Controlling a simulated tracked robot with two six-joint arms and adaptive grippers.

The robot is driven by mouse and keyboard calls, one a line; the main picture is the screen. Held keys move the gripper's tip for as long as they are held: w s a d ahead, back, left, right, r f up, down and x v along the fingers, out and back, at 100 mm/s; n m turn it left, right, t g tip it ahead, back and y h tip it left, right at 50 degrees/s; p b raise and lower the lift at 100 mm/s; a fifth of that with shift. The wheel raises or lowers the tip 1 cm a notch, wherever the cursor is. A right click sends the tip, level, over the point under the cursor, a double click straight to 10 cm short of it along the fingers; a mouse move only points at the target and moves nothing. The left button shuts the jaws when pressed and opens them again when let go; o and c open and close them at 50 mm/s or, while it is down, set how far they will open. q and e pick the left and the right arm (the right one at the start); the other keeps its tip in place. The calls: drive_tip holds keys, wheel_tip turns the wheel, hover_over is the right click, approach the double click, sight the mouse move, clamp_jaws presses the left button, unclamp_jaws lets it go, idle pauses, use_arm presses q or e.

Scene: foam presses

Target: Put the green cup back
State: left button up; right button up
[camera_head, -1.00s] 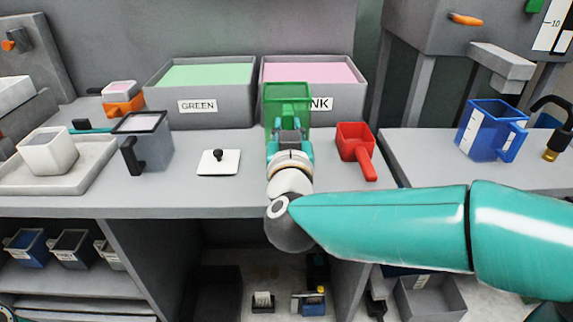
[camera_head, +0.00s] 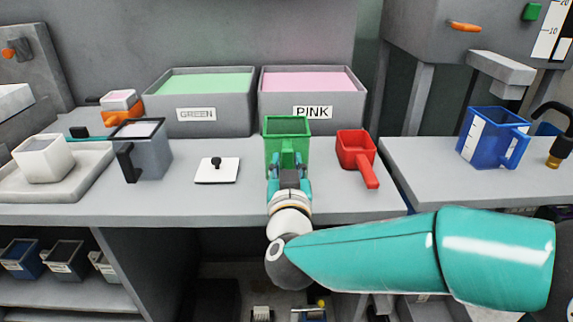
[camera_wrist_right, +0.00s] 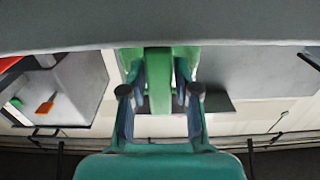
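The green cup (camera_head: 287,126) is upright at the front of the pink bin, between the white lid plate and the red scoop. It looks at or just above the grey counter; I cannot tell whether its base touches. My right gripper (camera_head: 289,178) is on the cup's near side, its fingers around the handle. In the right wrist view, the green handle (camera_wrist_right: 159,88) shows between the two fingers (camera_wrist_right: 160,95), which hide part of it. My left gripper is not in view.
The GREEN bin (camera_head: 197,114) and PINK bin (camera_head: 312,112) stand behind. A red scoop (camera_head: 357,150) is close on the right, a white lid plate (camera_head: 217,176) on the left. A grey pitcher (camera_head: 150,155) stands farther left, a blue jug (camera_head: 483,138) on the right counter.

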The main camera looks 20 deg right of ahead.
drive_tip(key=shift+o, duration=0.7)
drive_tip(key=shift+r, duration=0.15)
drive_tip(key=p+v, duration=0.1)
drive_tip(key=v, duration=1.1)
